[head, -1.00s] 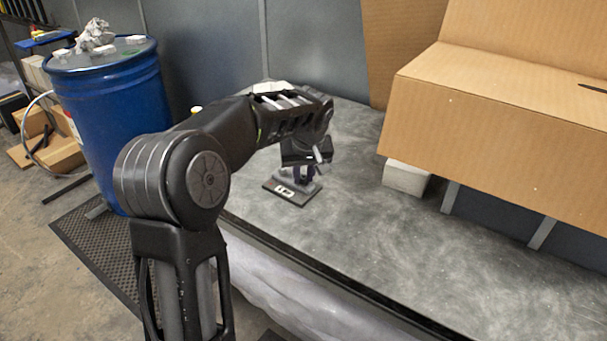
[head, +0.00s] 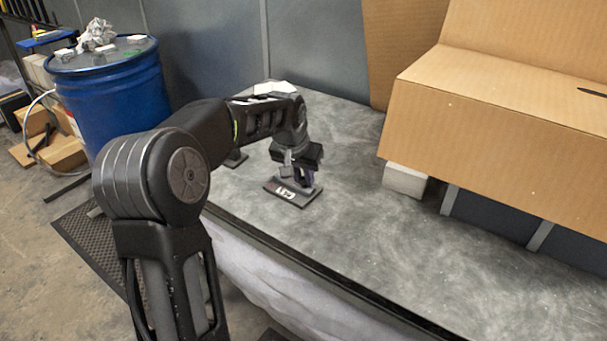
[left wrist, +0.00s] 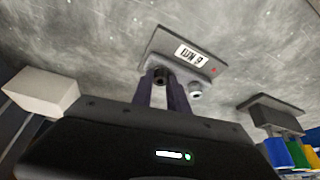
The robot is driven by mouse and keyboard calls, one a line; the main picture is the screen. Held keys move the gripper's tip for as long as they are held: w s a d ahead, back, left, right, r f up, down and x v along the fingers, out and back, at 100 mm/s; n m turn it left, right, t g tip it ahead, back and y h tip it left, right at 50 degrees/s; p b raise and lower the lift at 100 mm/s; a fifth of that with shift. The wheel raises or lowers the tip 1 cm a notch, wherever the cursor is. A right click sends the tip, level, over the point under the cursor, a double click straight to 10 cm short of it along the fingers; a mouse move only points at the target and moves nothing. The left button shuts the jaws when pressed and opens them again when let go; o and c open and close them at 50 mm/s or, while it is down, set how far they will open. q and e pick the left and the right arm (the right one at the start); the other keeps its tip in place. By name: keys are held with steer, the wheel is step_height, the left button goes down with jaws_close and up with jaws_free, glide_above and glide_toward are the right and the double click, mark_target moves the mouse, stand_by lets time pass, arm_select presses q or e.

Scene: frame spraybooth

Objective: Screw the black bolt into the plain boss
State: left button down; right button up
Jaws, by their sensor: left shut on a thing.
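My left gripper (head: 300,180) points down over a small dark plate (head: 272,187) on the grey table. In the left wrist view, its two purple fingers (left wrist: 162,92) are shut on the black bolt (left wrist: 160,74), of which only a dark round part shows between the tips. The plate (left wrist: 160,42) carries a white label and a small red dot. A grey round boss (left wrist: 195,91) with a dark centre stands just right of the fingers. The spot under the bolt is hidden, so I cannot tell whether the bolt sits in the plain boss. My right gripper is out of view.
A large cardboard box (head: 480,120) overhangs the table at the right, above a white block (head: 404,179). A blue drum (head: 115,105) stands beyond the left. The table's front right is clear.

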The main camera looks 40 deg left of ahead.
mark_target(293, 197)
arm_select(q)
steer(key=m+h, duration=0.1)
steer(key=m, duration=0.2)
steer(key=shift+s+f, duration=0.1)
steer(key=shift+a, duration=0.1)
steer(key=m+h, duration=0.1)
steer(key=m, duration=0.1)
steer(key=shift+m, duration=0.4)
steer(key=c, duration=1.2)
jaws_free()
steer(key=shift+c, duration=0.2)
steer(key=v, duration=0.8)
steer(key=shift+a+f, duration=0.1)
steer(key=shift+a, duration=0.05)
